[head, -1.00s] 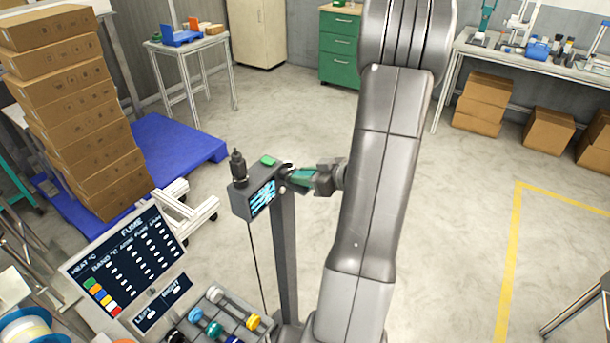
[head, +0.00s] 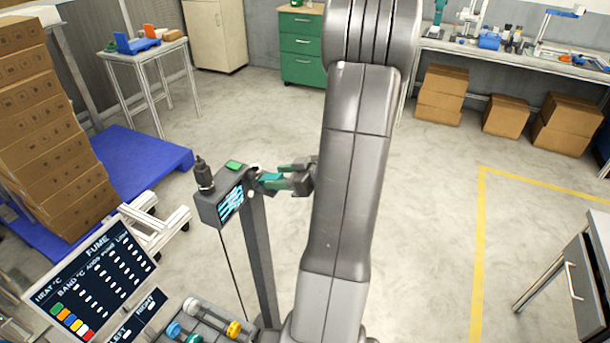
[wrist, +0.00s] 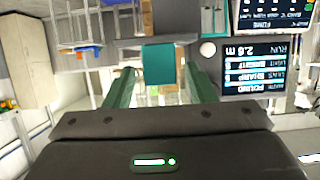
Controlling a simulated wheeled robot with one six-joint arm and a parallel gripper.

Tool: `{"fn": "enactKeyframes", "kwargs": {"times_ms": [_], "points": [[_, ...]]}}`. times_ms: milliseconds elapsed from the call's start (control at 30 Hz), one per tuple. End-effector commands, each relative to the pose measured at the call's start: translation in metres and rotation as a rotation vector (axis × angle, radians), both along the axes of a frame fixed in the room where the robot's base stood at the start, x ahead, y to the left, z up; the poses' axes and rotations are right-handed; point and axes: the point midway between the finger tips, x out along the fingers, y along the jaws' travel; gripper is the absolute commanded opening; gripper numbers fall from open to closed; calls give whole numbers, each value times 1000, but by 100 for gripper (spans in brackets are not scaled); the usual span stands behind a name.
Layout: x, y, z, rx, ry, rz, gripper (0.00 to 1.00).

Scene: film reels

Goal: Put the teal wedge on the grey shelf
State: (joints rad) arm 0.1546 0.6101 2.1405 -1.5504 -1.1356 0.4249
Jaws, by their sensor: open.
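The teal wedge (wrist: 160,63) shows in the wrist view as a teal block between my two green fingers, with a gap on each side. In the head view it is a small teal patch (head: 268,181) beside the dark screen unit on its post. My gripper (head: 276,178) is open around it; in the wrist view the fingers (wrist: 160,82) stand apart. A grey piece (wrist: 130,56) lies against the wedge in the wrist view, possibly the grey shelf. I cannot tell whether the wedge rests on it.
The dark screen unit (head: 218,200) on a post stands close to my gripper. A fume panel (head: 92,275) and a tray of reels (head: 205,322) are at lower left. Stacked boxes (head: 50,140) stand at left, a drawer cabinet (head: 570,280) at right. The middle floor is clear.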

Motion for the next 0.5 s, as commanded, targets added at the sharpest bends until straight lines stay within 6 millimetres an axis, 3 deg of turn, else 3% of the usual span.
{"fn": "enactKeyframes", "kwargs": {"times_ms": [500], "points": [[-23,-67,29,-1,-1,-4,50]]}}
